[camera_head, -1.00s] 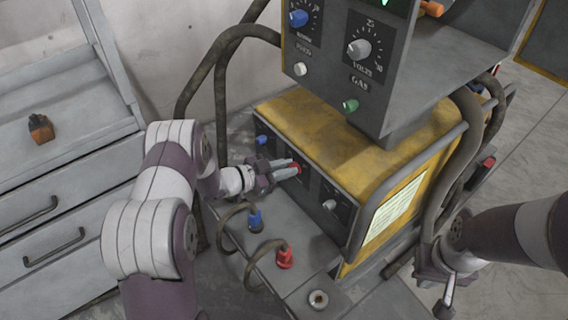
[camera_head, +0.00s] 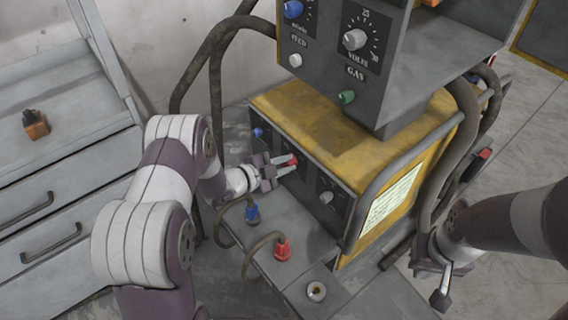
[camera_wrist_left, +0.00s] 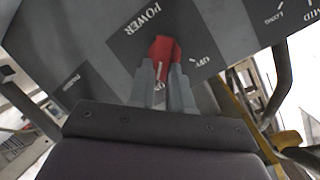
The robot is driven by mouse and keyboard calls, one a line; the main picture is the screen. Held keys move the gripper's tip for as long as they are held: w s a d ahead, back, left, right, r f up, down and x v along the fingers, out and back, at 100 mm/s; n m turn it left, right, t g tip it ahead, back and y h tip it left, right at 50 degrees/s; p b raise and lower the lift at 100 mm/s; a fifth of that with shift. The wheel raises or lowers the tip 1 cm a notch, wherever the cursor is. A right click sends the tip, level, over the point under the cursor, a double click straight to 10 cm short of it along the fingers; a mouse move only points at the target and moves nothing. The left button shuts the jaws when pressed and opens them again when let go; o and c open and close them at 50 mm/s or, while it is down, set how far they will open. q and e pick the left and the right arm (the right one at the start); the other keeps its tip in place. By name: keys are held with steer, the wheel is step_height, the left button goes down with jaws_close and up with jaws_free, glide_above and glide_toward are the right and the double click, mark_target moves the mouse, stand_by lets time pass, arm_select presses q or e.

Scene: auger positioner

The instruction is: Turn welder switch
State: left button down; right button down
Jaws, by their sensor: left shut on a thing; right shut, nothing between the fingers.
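The yellow and grey welder (camera_head: 345,150) stands in the middle of the head view. Its red switch (camera_head: 292,160) is on the dark front panel. In the left wrist view the red switch (camera_wrist_left: 162,50) sits beside the word POWER. My left gripper (camera_head: 286,165) reaches the panel from the left and is shut on the red switch; its two fingers also show in the left wrist view (camera_wrist_left: 162,75). The fingers hide part of the switch. My right gripper (camera_head: 441,290) is shut and empty, low at the right of the welder.
A grey upper unit with knobs (camera_head: 355,40) overhangs the welder. Blue (camera_head: 252,214) and red (camera_head: 282,248) cable plugs stand on the ledge before the panel. Thick hoses run at both sides. A drawer cabinet (camera_head: 60,190) stands left, with an orange item (camera_head: 36,125) on it.

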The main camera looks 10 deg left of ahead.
stand_by(0.4)
arm_select(q)
steer(key=c, duration=1.1)
jaws_free()
steer(key=shift+o, duration=0.2)
steer(key=shift+s, duration=0.1)
steer(key=p+v, duration=0.3)
steer(key=v, duration=0.9)
steer(key=shift+s+a, duration=0.15)
steer(key=shift+s, duration=0.15)
